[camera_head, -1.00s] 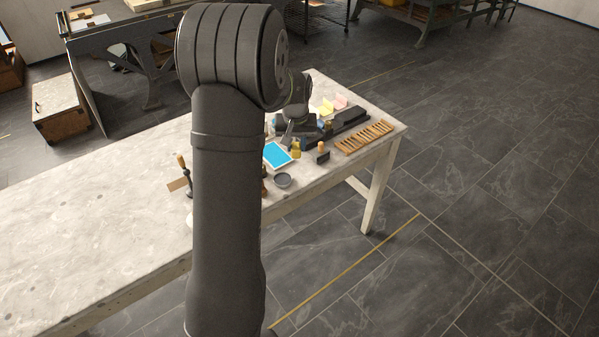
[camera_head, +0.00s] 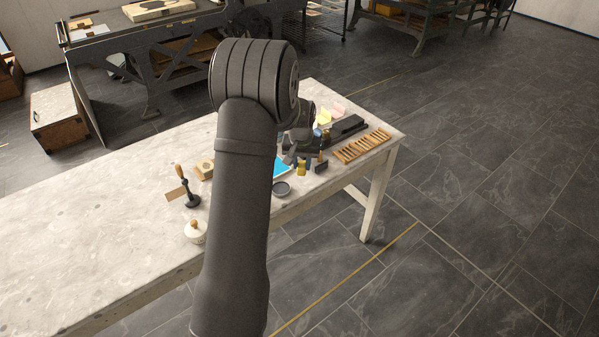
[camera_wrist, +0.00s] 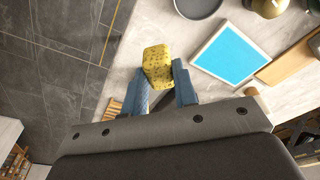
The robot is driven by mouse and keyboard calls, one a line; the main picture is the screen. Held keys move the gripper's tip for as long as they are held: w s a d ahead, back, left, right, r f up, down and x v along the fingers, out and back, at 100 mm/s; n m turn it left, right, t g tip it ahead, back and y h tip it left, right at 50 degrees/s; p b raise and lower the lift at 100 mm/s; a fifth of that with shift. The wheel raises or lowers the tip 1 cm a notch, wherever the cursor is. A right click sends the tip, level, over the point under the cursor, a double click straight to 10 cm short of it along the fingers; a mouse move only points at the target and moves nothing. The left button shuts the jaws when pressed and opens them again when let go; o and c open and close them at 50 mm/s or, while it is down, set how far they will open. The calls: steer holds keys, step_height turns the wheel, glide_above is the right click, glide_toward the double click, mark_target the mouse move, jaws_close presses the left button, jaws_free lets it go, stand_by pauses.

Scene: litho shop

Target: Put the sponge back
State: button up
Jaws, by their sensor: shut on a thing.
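My gripper (camera_wrist: 165,76) is shut on the yellow sponge (camera_wrist: 157,66), a speckled block between the blue fingertips in the wrist view. The sponge also shows in the head view (camera_head: 302,169), just below the gripper, near the table's right front edge. In the wrist view it sits over the strip of table beside the floor. I cannot tell its exact height above the table.
The white-framed blue panel (camera_wrist: 228,55) lies beside the sponge, with a round grey dish (camera_head: 281,188) nearby. A slatted wooden rack (camera_head: 363,146) is at the right end. A dark stamp-like block (camera_head: 321,166) stands close right.

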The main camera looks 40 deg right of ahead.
mark_target(299, 172)
steer(key=shift+w+a+f, duration=0.1)
steer(key=shift+w+f, duration=0.3)
steer(key=shift+w, duration=0.1)
steer(key=shift+f, duration=1.9)
steer(key=shift+f, duration=0.2)
steer(key=o, duration=0.9)
steer(key=shift+r, duration=0.1)
steer(key=r, duration=0.4)
steer(key=s+a+r, duration=0.1)
steer(key=r, duration=0.7)
steer(key=shift+s+a, duration=0.15)
steer(key=shift+s, duration=0.05)
